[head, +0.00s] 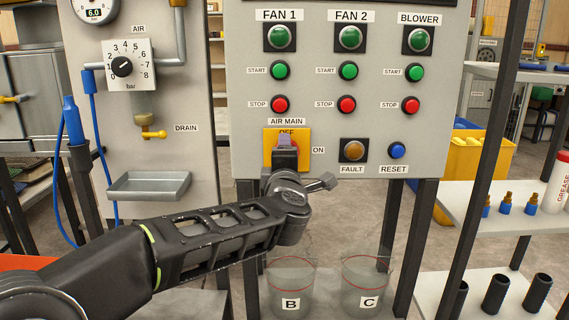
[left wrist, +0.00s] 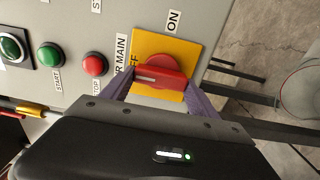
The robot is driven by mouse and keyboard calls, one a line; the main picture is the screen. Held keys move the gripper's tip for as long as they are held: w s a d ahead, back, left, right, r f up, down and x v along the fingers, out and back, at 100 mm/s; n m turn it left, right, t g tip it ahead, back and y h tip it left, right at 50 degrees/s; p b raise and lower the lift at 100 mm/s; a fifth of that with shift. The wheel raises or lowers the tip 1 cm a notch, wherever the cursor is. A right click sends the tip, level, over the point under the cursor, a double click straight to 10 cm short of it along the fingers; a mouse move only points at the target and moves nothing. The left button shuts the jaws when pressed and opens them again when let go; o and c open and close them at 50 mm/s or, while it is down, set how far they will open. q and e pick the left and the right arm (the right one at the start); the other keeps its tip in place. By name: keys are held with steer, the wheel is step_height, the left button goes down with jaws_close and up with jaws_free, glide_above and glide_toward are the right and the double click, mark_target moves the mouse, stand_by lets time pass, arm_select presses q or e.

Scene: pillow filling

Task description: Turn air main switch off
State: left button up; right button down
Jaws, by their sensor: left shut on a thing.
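The air main switch is a red rotary handle (left wrist: 163,78) on a yellow plate (left wrist: 188,50) in the left wrist view. The plate also shows on the grey panel in the head view (head: 304,135), with OFF at its top and ON beside its right edge. The handle lies along the panel's vertical, its white mark at the OFF end. My left gripper (head: 286,142) is shut on the handle, a purple-grey finger on each side of it in the left wrist view (left wrist: 162,88). It hides most of the handle in the head view. My right gripper is not in view.
Above the switch are green START buttons (head: 280,71) and red STOP buttons (head: 280,105). An amber fault lamp (head: 354,150) and blue reset button (head: 397,151) sit to its right. Clear buckets B (head: 291,275) and C (head: 366,270) stand below the panel.

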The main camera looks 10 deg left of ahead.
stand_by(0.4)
arm_select(q)
steer(key=o, duration=1.4)
steer(key=shift+c, duration=0.2)
steer(key=v, duration=0.7)
steer(key=shift+s, duration=0.35)
steer(key=shift+d, duration=0.15)
